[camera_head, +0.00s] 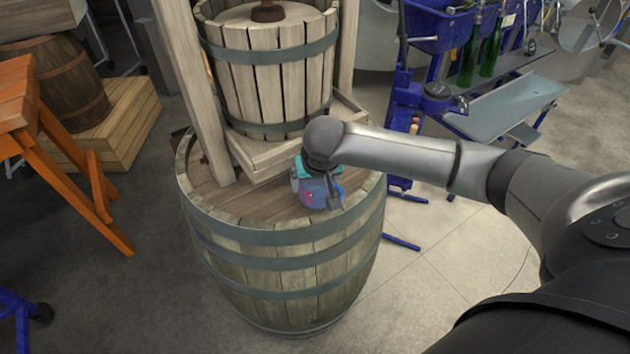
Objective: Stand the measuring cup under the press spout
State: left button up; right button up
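The measuring cup looks like the small blue cup (313,194) with pinkish marks and a teal upper part. It appears upright on or just above the barrel top (260,206), close to the front edge of the press tray (262,160). My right gripper (334,196) reaches down over the cup, and a dark finger crosses its right side. The other finger is hidden, so I cannot tell whether it grips the cup. The wooden press (268,62) stands on the barrel behind the cup. I cannot make out its spout, which my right arm may hide. My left gripper is out of view.
An orange wooden trestle (75,150) and a small barrel (68,84) on a wooden crate stand at the left. A blue bottling machine (402,97) with green bottles (490,50) stands at the right. The floor in front of the barrel is clear.

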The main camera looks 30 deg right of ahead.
jog(key=shift+s+f, duration=0.4)
jog(key=shift+f, duration=0.2)
jog(key=o, duration=1.1)
jog(key=shift+s+a+f, duration=0.1)
jog(key=shift+c, duration=0.2)
jog(key=shift+w+r, duration=0.2)
jog(key=shift+r, duration=0.3)
jog(key=p+v, duration=0.2)
jog(key=v, duration=1)
jog(key=shift+w+r+p, duration=0.25)
jog(key=shift+r+p, duration=0.05)
jog(key=shift+r, duration=0.1)
